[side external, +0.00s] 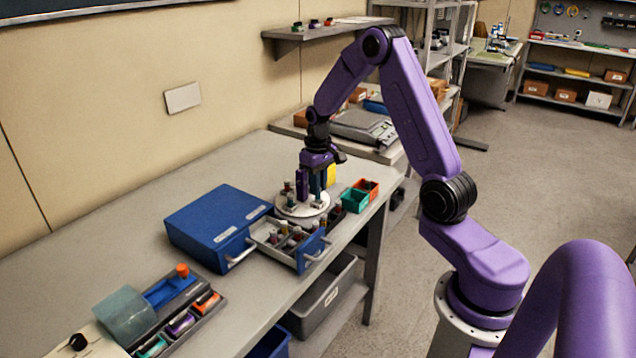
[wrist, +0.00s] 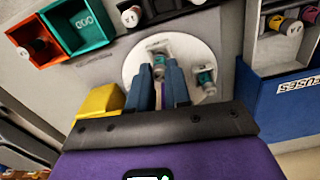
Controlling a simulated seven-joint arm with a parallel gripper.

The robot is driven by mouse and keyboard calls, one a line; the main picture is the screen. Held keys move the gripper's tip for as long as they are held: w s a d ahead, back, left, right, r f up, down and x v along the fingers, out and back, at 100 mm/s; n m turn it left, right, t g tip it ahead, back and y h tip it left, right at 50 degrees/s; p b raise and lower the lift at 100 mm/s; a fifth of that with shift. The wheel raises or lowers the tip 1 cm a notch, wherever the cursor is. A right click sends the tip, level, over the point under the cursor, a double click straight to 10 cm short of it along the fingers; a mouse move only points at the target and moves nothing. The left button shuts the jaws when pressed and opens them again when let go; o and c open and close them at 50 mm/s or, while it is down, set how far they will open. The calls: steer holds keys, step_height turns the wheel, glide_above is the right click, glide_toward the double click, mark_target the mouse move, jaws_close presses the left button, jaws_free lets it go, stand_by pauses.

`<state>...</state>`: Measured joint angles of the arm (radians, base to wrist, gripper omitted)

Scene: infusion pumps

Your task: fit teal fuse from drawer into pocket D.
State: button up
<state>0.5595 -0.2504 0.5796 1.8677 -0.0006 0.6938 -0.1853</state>
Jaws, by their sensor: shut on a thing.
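My gripper (wrist: 160,88) points down over a round white plate (wrist: 132,68); the side view also shows the gripper (side external: 312,185) there. The open drawer (side external: 310,256) of the blue fuse cabinet (side external: 215,225) holds several fuses. A dark tray (side external: 205,318) with teal, purple and orange pockets lies at the front left; I cannot read which pocket is D.
A teal bin (side external: 355,200) and an orange bin (side external: 367,187) stand right of the plate. A yellow block (wrist: 100,102) is close beside my gripper. A translucent teal cover (side external: 123,314) stands at the pocket tray.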

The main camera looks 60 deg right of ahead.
steer(key=shift+f, duration=0.7)
steer(key=o, duration=0.5)
steer(key=shift+c, duration=0.2)
steer(key=shift+r, duration=0.1)
steer(key=shift+r, duration=1)
steer(key=shift+o, duration=0.4)
steer(key=o, duration=0.5)
steer(key=shift+r, duration=0.15)
